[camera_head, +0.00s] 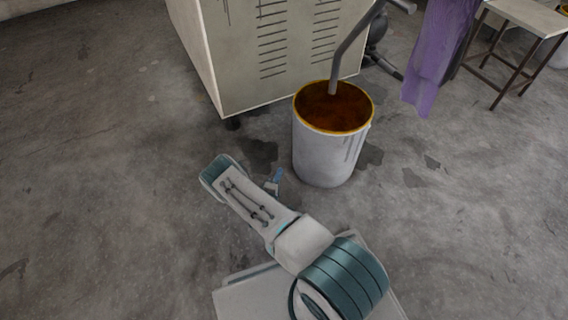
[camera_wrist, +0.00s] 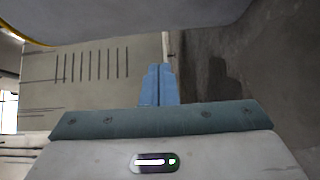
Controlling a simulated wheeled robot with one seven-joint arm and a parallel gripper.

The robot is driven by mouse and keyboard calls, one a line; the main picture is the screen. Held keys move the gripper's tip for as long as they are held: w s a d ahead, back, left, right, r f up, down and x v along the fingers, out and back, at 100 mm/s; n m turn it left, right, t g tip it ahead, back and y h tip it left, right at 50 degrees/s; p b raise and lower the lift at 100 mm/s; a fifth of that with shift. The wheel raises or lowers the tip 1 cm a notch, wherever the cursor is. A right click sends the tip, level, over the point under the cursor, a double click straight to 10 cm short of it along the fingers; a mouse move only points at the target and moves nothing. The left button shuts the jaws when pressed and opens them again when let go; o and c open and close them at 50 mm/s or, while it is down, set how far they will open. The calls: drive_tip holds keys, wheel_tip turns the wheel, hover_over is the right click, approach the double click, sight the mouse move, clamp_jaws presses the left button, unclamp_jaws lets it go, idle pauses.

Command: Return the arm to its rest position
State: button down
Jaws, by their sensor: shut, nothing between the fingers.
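My arm reaches up and left from the bottom of the head view, low over the floor. My gripper (camera_head: 277,176) shows there as a small blue tip beside the forearm, left of the bucket. In the wrist view my gripper (camera_wrist: 158,72) has its two blue fingers pressed together, with nothing between them. The rest of the gripper is mostly hidden behind my arm in the head view.
A white bucket (camera_head: 325,155) of brown liquid stands close right of my gripper, with a grey pipe (camera_head: 350,50) in it. A vented cabinet (camera_head: 265,50) stands behind. A purple cloth (camera_head: 432,60) and a stool (camera_head: 525,20) are at upper right. The left floor is clear.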

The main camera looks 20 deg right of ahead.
drive_tip(key=shift+p+v, duration=0.4)
drive_tip(key=shift+v, duration=1.8)
